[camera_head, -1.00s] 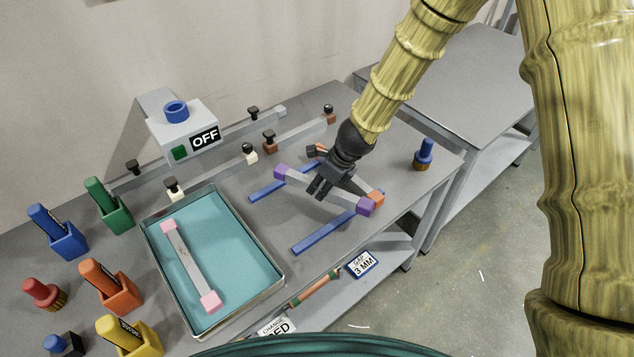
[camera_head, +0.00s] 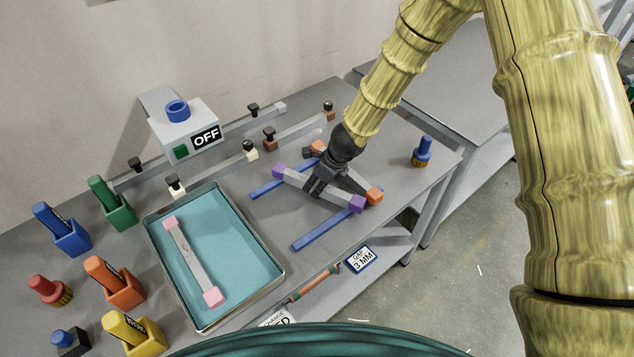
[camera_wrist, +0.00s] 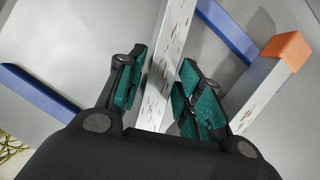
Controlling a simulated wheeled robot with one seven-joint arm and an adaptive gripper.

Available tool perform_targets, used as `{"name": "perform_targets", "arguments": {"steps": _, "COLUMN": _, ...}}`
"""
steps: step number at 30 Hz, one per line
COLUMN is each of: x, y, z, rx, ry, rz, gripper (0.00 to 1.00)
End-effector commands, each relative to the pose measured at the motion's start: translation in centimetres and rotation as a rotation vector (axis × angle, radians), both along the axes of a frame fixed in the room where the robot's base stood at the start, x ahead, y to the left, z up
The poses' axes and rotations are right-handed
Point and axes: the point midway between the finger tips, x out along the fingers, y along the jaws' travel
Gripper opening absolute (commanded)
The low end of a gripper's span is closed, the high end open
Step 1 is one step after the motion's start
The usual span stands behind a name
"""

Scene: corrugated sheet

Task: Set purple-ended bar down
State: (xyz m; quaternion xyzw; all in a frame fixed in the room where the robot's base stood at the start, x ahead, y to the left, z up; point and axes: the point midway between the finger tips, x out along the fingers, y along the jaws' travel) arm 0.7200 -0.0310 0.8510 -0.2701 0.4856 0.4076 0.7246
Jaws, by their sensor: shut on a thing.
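The purple-ended bar (camera_head: 338,197) is grey with a purple block at each end. It lies across the two blue strips, the back one (camera_head: 266,190) and the front one (camera_head: 318,231); whether it touches them I cannot tell. My gripper (camera_head: 314,184) is shut on its middle from above. In the wrist view the bar (camera_wrist: 169,62) passes between the green-padded fingers (camera_wrist: 163,86); its purple ends are out of sight. An orange-ended bar (camera_head: 356,182) lies just to the right, partly hidden by my gripper; its orange end (camera_wrist: 287,48) shows in the wrist view.
A teal-lined tray (camera_head: 243,238) holds a pink-ended bar (camera_head: 191,255). Coloured markers in holders stand at left. A box marked OFF (camera_head: 190,130) and clamped rails are behind. A blue-topped stamp (camera_head: 423,152) stands at right. Bare table lies between it and the orange-ended bar.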

Motion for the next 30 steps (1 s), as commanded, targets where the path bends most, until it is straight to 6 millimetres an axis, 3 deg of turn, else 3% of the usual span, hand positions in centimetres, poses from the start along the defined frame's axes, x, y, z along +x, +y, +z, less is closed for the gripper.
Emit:
{"name": "perform_targets", "arguments": {"steps": 14, "x": 0.03, "y": -0.04, "z": -0.44, "rx": 0.000, "ry": 0.000, "rz": -0.001, "gripper": 0.00}}
{"name": "perform_targets", "arguments": {"steps": 15, "x": 0.00, "y": -0.06, "z": -0.40, "rx": -0.001, "ry": 0.000, "rz": 0.000, "gripper": 0.43}}
{"name": "perform_targets", "arguments": {"steps": 17, "x": 0.00, "y": -0.06, "z": -0.40, "rx": -0.001, "ry": 0.000, "rz": 0.000, "gripper": 0.54}}
{"name": "perform_targets", "arguments": {"steps": 18, "x": 0.00, "y": -0.06, "z": -0.40, "rx": -0.001, "ry": 0.000, "rz": 0.000, "gripper": 0.57}}
{"name": "perform_targets", "arguments": {"steps": 30, "x": -0.02, "y": -0.07, "z": 0.02, "rx": -0.001, "ry": -0.001, "rz": 0.001, "gripper": 0.57}}
